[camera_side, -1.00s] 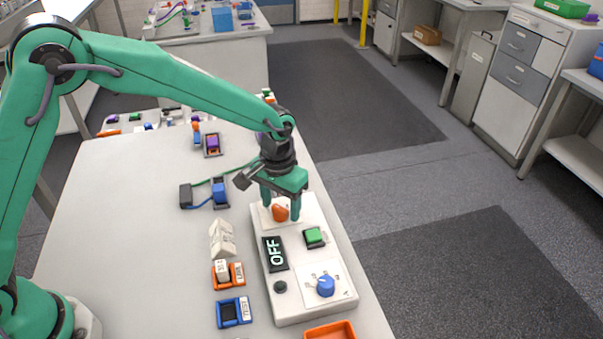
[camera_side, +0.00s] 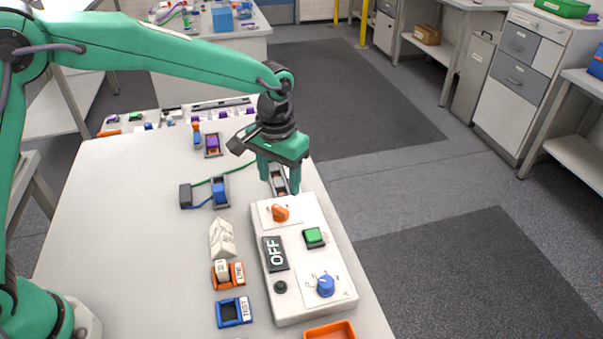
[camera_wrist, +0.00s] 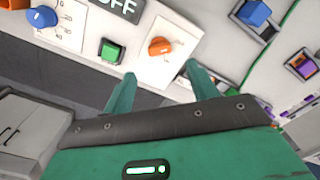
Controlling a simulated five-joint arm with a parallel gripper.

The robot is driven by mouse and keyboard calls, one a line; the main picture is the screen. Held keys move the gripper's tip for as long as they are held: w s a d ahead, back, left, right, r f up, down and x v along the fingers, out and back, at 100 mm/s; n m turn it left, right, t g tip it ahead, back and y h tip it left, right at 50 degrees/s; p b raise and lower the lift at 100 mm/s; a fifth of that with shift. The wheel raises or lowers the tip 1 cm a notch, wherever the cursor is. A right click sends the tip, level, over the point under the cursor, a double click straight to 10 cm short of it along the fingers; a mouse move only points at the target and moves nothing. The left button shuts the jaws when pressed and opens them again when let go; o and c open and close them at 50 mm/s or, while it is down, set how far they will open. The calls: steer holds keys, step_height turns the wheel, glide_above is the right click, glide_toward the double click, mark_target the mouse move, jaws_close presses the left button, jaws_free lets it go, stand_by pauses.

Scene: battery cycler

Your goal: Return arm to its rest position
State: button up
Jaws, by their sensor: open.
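My gripper (camera_side: 279,183) is open and empty. In the side view it hangs above the far end of the white control box (camera_side: 289,306), just above and behind the orange knob (camera_side: 280,213). It is apart from the knob. In the wrist view the two green fingers (camera_wrist: 158,82) are spread, with the orange knob (camera_wrist: 159,47) beyond and between them. The box also bears a display reading OFF (camera_side: 275,254), a green button (camera_side: 314,236), a blue knob (camera_side: 326,286) and a small dark round part (camera_side: 280,287).
Left of the box lie a white folded card (camera_side: 221,238), an orange holder (camera_side: 236,275) and a blue holder (camera_side: 234,312). An orange tray (camera_side: 331,331) is at the front. A wired blue block (camera_side: 219,192) and a purple block (camera_side: 212,143) sit further back. The table's left part is clear.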

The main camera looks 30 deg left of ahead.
steer(key=shift+r, duration=0.1)
steer(key=s+a+r+t, duration=0.3)
steer(key=s+a+r, duration=0.6)
steer(key=a+r, duration=0.25)
steer(key=s+a+t, duration=0.2)
steer(key=s+a, duration=0.6)
steer(key=s, duration=0.6)
steer(key=shift+n+t, duration=0.3)
steer(key=shift+n, duration=0.1)
